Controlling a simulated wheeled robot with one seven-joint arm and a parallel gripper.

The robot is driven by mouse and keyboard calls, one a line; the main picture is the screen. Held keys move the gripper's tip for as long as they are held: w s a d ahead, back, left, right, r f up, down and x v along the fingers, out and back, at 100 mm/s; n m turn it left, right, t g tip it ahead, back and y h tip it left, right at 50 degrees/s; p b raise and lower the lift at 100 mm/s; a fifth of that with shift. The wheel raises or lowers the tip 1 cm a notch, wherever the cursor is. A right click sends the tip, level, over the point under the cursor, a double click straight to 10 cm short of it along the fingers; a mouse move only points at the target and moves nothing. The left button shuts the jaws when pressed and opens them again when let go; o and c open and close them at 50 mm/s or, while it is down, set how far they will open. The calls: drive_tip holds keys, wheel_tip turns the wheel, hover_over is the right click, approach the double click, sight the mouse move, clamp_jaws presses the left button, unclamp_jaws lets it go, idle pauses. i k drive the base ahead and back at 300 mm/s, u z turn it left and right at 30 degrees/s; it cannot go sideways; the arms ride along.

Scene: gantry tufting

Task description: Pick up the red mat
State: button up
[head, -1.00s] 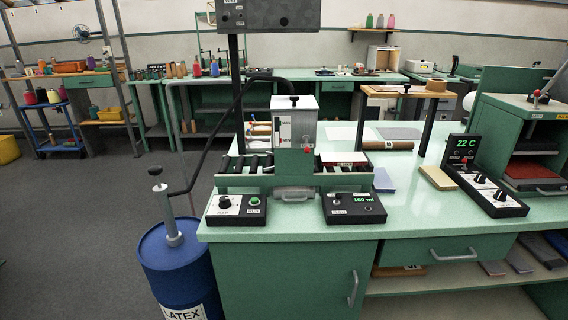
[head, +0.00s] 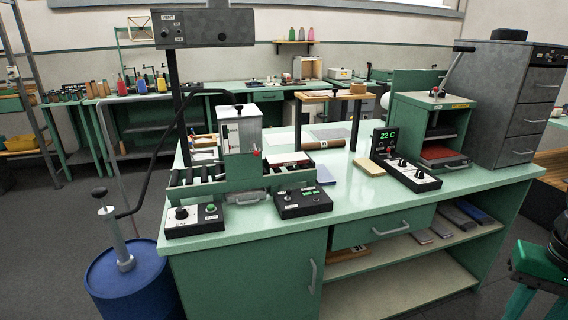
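A red mat (head: 440,153) lies flat inside the open lower bay of the green press cabinet (head: 402,118), on the right part of the green bench. Its front edge shows above a drawer-like front with a handle; its rear is shaded under the shelf. Another flat piece with a red edge (head: 288,163) lies on the roller machine (head: 240,183) at the bench's left, partly hidden by the machine's frame. I cannot tell whether it is also a mat. My gripper is not in view.
A control box reading 22 C (head: 405,165) stands left of the cabinet. A grey drawer unit (head: 512,105) stands right of it. Folded mats (head: 462,215) lie on the open shelf below. A blue drum (head: 128,285) stands front left; a green stand (head: 535,268) is at the right edge.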

sight(300, 157)
drive_tip(key=u, duration=0.1)
drive_tip(key=i, duration=1)
drive_tip(key=z, duration=0.1)
